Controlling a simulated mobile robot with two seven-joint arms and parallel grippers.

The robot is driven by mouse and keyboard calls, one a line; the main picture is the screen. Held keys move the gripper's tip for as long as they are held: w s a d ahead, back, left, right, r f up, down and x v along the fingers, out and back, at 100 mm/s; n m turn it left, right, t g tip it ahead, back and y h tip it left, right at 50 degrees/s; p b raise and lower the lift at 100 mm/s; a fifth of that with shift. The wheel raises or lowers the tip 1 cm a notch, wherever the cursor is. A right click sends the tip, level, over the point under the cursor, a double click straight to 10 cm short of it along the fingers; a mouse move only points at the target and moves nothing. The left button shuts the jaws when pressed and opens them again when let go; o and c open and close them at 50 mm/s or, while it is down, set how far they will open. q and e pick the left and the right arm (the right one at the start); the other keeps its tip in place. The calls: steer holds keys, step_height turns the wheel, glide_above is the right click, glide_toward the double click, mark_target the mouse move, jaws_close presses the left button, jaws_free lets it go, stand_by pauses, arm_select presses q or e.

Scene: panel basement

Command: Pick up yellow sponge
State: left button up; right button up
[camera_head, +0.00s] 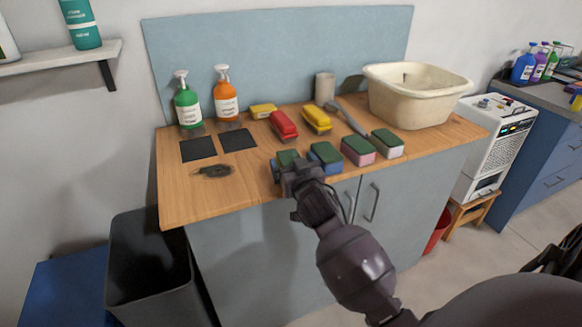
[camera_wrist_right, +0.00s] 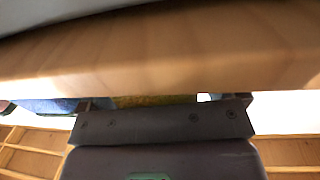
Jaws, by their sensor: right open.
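A green-topped sponge (camera_head: 287,157) stands at the left end of the front row on the wooden counter. My right gripper (camera_head: 300,176) is at its near side and hides most of its body in the head view. In the right wrist view a yellow sponge side (camera_wrist_right: 155,101) shows just beyond my right gripper (camera_wrist_right: 160,115). The gripper is open; I cannot tell whether its fingers are around the sponge or touch it. A flat yellow block (camera_head: 262,111) lies farther back on the counter. My left gripper is not in view.
Blue (camera_head: 325,157), pink (camera_head: 358,150) and white (camera_head: 387,143) green-topped sponges stand to the right. Red (camera_head: 284,125) and yellow (camera_head: 316,118) brushes lie behind. A cream basin (camera_head: 415,94) stands at right. The counter (camera_head: 190,208) is mostly clear at its front left.

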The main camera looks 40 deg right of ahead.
steer(key=shift+c, duration=0.4)
steer(key=c, duration=0.9)
steer(key=shift+r, duration=0.15)
